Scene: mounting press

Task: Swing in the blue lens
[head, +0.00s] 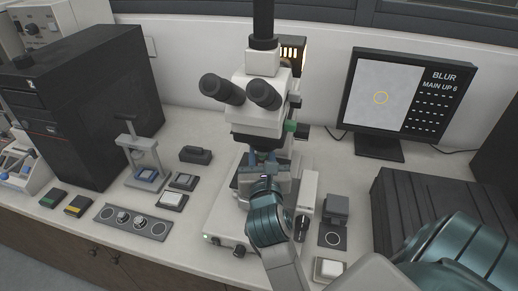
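The microscope (263,92) stands in the middle of the bench, with a white body, black eyepieces and a black upright tube. My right gripper (263,158) reaches in under the microscope head, over its stage. Its two fingertips look bluish and sit just below the dark underside of the head. They are too small to tell whether they are apart or closed on something. The blue lens cannot be made out; the gripper and the head hide the lens area. A green part (290,126) shows at the right side of the head. My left gripper is out of view.
A small press (141,155), trays and a grey plate with round recesses (132,222) are at the left. A black case (400,215) stands right of my arm.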

